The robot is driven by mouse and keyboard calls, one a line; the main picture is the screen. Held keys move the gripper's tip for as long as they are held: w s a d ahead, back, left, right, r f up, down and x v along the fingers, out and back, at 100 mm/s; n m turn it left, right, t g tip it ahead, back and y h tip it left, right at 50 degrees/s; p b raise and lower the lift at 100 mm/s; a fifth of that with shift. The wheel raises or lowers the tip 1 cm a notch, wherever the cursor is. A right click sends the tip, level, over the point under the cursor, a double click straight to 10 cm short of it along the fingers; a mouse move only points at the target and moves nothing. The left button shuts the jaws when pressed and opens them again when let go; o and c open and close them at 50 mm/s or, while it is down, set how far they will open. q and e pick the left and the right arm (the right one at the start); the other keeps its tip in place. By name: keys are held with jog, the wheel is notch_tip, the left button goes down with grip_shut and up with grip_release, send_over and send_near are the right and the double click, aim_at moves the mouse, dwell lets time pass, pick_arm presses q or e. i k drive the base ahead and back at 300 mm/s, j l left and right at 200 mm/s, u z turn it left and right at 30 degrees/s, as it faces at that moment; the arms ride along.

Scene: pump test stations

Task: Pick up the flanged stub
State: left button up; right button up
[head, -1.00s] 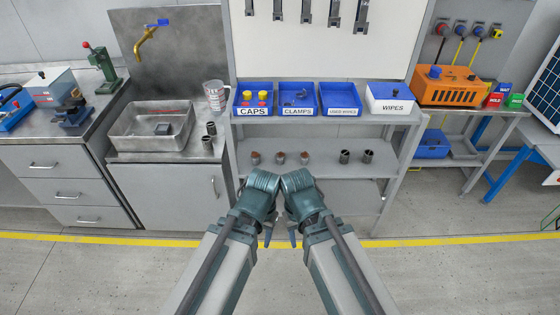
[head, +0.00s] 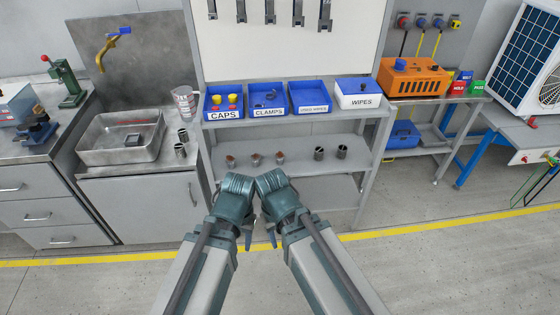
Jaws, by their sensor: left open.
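Small metal pipe stubs stand on the middle shelf. Two are bare grey, a left one (head: 318,153) and a right one (head: 342,152). Three others have reddish-brown tops: a left one (head: 230,161), a middle one (head: 255,160) and a right one (head: 280,158). Two more grey stubs, a rear one (head: 183,135) and a front one (head: 180,150), stand beside the sink. I cannot tell which is the flanged stub. My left gripper (head: 247,238) is open, apart from all stubs, in front of the shelf unit. My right gripper (head: 272,238) is beside it, its jaws mostly hidden.
The top shelf holds blue bins for caps (head: 228,115), clamps (head: 268,112) and used wipes (head: 309,108), and a wipes box (head: 358,102). An orange unit (head: 410,88) is at right. The floor in front is clear.

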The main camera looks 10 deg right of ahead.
aim_at(230, 159)
jog(key=i+l+u, duration=0.15)
jog(key=l, duration=0.2)
jog(key=i+l+u, duration=0.1)
jog(key=l, duration=0.25)
jog(key=i+l+u, duration=0.15)
jog(key=l, duration=0.25)
jog(key=i+l+u, duration=0.1)
jog(key=i+l, duration=0.15)
jog(key=l, duration=0.15)
jog(key=i+l+u, duration=0.15)
jog(key=l, duration=0.3)
jog(key=i, duration=0.45)
